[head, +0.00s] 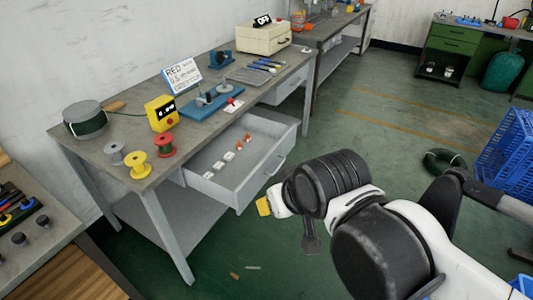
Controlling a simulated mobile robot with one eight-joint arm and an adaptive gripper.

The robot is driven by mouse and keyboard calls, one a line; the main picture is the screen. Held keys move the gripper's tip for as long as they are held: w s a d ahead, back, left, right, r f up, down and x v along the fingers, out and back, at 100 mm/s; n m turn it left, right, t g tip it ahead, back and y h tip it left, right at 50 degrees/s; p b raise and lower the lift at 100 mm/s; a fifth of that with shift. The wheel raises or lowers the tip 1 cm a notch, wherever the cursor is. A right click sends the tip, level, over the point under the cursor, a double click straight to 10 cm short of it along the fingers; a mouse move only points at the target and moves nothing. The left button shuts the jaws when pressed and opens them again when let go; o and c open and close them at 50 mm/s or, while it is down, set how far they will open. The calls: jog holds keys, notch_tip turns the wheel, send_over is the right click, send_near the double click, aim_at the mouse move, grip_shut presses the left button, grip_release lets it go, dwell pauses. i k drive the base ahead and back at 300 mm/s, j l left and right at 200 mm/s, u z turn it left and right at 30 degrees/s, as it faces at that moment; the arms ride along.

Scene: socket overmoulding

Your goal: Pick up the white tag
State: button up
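Several small white pieces, which look like tags (219,166), lie in the open grey drawer (243,187), with small orange-red pieces beside them. A flat white piece with a red spot (232,105) lies on the workbench top near its front edge. I cannot tell which of these is the white tag. My gripper (310,243) is at the end of my arm, in front of and to the right of the drawer, apart from it. Its fingers are mostly hidden by my wrist. A small yellow piece (264,206) shows at the wrist's left side; I cannot tell whether it is held.
The grey workbench (135,130) carries yellow (138,165) and red spools (164,145), a yellow box (160,113), a blue fixture (212,104) and a white sign (182,75). Blue crates (510,150) stand at right. The green floor between is mostly clear.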

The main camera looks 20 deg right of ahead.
aim_at(229, 155)
jog(key=i+l+u, duration=0.1)
jog(key=i, duration=0.3)
jog(key=i+l+u, duration=0.1)
jog(key=i, duration=0.3)
jog(key=l, duration=0.1)
